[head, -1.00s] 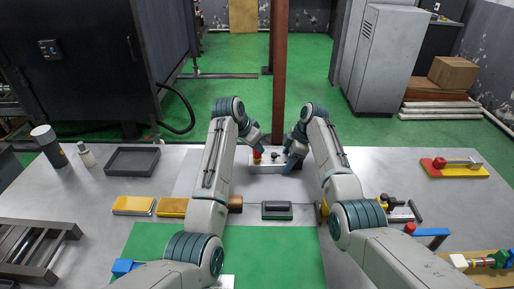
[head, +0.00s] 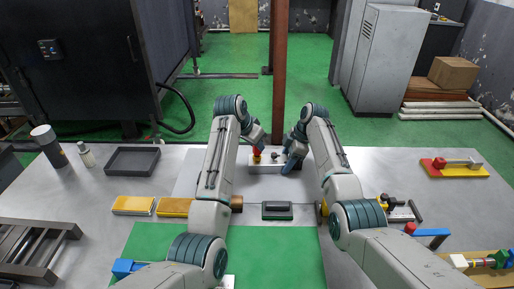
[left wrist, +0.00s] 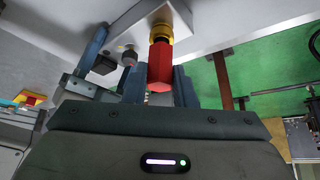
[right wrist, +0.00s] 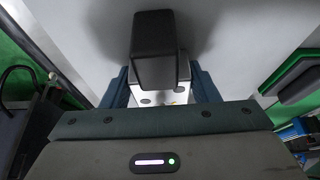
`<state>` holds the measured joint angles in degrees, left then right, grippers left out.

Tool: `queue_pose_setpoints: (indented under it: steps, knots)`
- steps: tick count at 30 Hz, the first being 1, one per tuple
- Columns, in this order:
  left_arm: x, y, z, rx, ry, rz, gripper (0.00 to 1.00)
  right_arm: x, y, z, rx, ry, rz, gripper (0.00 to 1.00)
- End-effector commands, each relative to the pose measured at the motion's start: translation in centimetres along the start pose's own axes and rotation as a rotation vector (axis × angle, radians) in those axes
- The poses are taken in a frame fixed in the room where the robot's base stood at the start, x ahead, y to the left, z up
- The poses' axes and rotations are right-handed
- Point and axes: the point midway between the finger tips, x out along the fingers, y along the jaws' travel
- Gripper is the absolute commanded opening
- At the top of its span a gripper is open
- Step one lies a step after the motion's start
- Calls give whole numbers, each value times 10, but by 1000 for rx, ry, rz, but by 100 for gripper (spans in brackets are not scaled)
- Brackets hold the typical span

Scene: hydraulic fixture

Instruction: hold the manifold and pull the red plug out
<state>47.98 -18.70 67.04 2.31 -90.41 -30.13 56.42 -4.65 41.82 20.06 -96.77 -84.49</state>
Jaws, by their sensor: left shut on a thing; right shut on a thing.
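The red plug (head: 257,150) stands upright near the manifold's left end, above a yellow collar (left wrist: 161,32). My left gripper (left wrist: 158,92) is shut on the red plug (left wrist: 160,66). Red and yellow look adjoining; I cannot tell how deep the plug sits. My right gripper (head: 290,162) is shut on the manifold's right end, whose white face shows between its fingers (right wrist: 160,96). A dark block (right wrist: 154,48) hides part of it.
A dark knob (head: 275,155) stands on the manifold beside the plug. A black tray (head: 132,161), yellow blocks (head: 133,205) and a small dark-green block (head: 277,210) lie around. Fixtures stand at right (head: 455,166).

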Motion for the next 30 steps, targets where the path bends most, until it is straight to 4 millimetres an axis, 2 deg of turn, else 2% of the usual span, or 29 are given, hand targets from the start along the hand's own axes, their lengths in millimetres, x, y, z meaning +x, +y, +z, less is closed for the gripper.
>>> queue_pose_setpoints:
  steps: [24,30]
  knots:
    - [-36,0,-21,1,1,0,0,-1,0,0,1,0,2,23]
    - [-39,0,-22,0,0,1,0,-1,0,0,1,0,2,23]
